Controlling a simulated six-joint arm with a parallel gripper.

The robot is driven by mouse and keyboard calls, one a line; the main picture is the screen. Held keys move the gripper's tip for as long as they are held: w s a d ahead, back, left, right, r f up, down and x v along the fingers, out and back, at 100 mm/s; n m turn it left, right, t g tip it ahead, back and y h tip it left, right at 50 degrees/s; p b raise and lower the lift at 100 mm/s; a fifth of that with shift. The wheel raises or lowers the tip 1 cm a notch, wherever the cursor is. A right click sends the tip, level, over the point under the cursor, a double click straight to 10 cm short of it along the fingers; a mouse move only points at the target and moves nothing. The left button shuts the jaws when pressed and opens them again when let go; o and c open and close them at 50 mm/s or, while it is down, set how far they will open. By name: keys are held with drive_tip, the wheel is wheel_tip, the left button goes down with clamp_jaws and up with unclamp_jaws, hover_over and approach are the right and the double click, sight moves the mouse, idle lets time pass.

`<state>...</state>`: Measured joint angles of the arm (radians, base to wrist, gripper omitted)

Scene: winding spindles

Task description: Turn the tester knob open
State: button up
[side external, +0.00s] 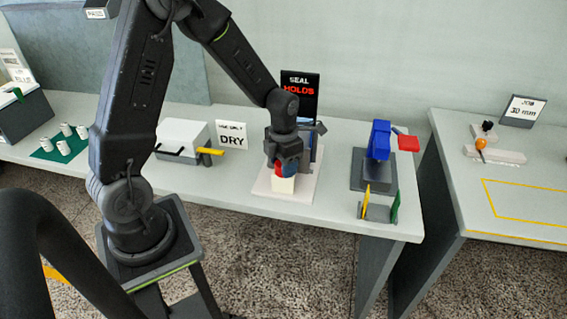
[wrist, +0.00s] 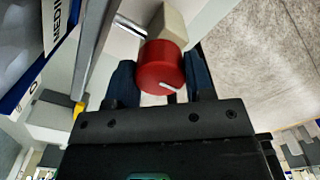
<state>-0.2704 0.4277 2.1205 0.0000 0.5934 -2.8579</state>
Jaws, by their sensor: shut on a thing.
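The tester knob (wrist: 160,68) is red and round with a white pointer line on its face. My gripper (wrist: 160,80) has a dark blue finger on either side of the knob and is shut on it. Behind the knob in the wrist view is a cream block (wrist: 170,24). In the side view, the gripper (side external: 286,166) is at the tester, and part of the red knob (side external: 291,169) shows above a cream block (side external: 283,185). The tester stands on a pale base plate (side external: 300,197). A black sign (side external: 300,90) behind it reads "SEAL HOLDS".
A blue device with a red end (side external: 380,140) stands on a grey base to the right. A small holder with yellow and green sides (side external: 380,212) is in front of it. A white box (side external: 183,135) and a "DRY" sign (side external: 232,135) are left of the tester.

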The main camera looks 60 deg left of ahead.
idle(0.5)
drive_tip(key=o, duration=0.9)
wheel_tip(320, 180, up, 14)
drive_tip(key=shift+f, duration=0.1)
drive_tip(key=s+d+r+m+t, duration=0.2)
drive_tip(key=s+m, duration=0.3)
drive_tip(key=m, duration=0.7)
drive_tip(key=s+d+r+m+t, duration=0.1)
drive_tip(key=s+d+r+m, duration=0.2)
drive_tip(key=m, duration=0.9)
drive_tip(key=s+d+r+m+t, duration=0.2)
drive_tip(key=s+d+m, duration=0.2)
drive_tip(key=s+m, duration=0.3)
drive_tip(key=shift+s+d+r+m+t, duration=0.1)
drive_tip(key=shift+s+d+m, duration=0.05)
drive_tip(key=shift+m, duration=0.65)
drive_tip(key=shift+s+d+r+m+t, duration=0.1)
drive_tip(key=shift+m, duration=0.7)
drive_tip(key=shift+s+d+r+m+t, duration=0.1)
drive_tip(key=shift+s+d+m, duration=0.05)
drive_tip(key=shift+m, duration=0.65)
